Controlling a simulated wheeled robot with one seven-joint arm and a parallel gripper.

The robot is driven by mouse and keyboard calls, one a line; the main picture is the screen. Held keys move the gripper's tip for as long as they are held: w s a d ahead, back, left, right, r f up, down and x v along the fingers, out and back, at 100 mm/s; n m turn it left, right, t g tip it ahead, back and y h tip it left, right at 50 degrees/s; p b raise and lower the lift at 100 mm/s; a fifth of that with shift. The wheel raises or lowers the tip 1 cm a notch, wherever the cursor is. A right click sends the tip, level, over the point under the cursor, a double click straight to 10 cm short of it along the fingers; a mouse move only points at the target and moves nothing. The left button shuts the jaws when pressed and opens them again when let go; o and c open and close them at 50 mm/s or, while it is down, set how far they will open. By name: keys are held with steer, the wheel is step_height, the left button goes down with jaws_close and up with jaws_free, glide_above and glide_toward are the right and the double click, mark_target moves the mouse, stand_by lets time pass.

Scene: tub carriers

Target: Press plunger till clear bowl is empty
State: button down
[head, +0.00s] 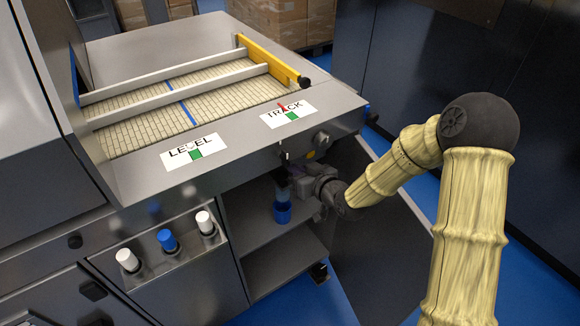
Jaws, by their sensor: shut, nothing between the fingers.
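My gripper (300,184) is at the front of the machine, under the overhanging edge near the TRACK label. It is shut, with nothing seen between its fingers. Just left of it, a small dark, partly see-through part hangs in shadow; this may be the clear bowl (281,191). It is too dim and small to tell whether any liquid is in it. A blue cup (283,213) stands right below, in the open bay. I cannot make out the plunger, and I cannot tell whether my gripper touches anything there.
The machine's sloped front edge (240,160) overhangs the bay, with a shelf (290,262) below. White and blue knobs (167,240) stick out at the lower left. A yellow bar (270,62) crosses the conveyor top. Blue floor (290,308) shows in front.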

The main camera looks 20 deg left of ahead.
steer(key=v, duration=0.6)
stand_by(0.7)
